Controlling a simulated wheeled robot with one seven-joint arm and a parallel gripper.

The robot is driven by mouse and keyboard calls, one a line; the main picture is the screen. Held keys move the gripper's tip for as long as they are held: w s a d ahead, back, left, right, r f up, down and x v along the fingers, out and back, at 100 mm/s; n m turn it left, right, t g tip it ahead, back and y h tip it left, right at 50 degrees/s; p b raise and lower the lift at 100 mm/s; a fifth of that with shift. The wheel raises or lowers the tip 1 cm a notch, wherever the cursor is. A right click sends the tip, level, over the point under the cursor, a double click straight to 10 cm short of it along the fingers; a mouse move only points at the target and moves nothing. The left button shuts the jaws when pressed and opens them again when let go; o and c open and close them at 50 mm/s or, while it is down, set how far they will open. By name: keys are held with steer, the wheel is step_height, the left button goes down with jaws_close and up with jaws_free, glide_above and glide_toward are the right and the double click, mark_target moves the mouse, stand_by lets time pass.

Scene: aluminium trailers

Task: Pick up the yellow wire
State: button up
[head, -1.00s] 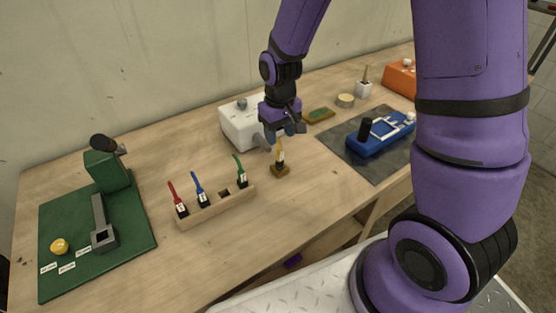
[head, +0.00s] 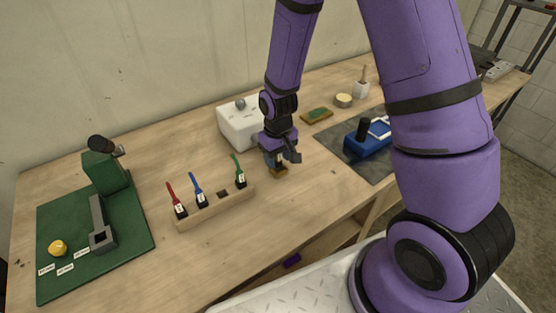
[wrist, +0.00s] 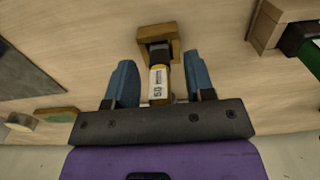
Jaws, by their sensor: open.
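The yellow wire (wrist: 158,82) stands in a small wooden block and shows a label reading "50" in the wrist view. Its small wooden block (head: 279,171) rests on the table, and my gripper hides most of the wire in the head view. My gripper (wrist: 160,84) is open, with one blue finger on each side of the wire. Gaps show between the wire and both fingers. In the head view my gripper (head: 279,158) is low over the block.
A wooden rack (head: 216,208) with red, blue and green wires stands to the left. A white box (head: 238,124) is behind my gripper. A green mat (head: 130,235) with a tool lies far left. A dark mat (head: 334,140) with a blue device lies right. Table in front is clear.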

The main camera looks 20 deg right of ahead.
steer(key=c, duration=0.9)
jaws_close()
steer(key=shift+r, duration=0.15)
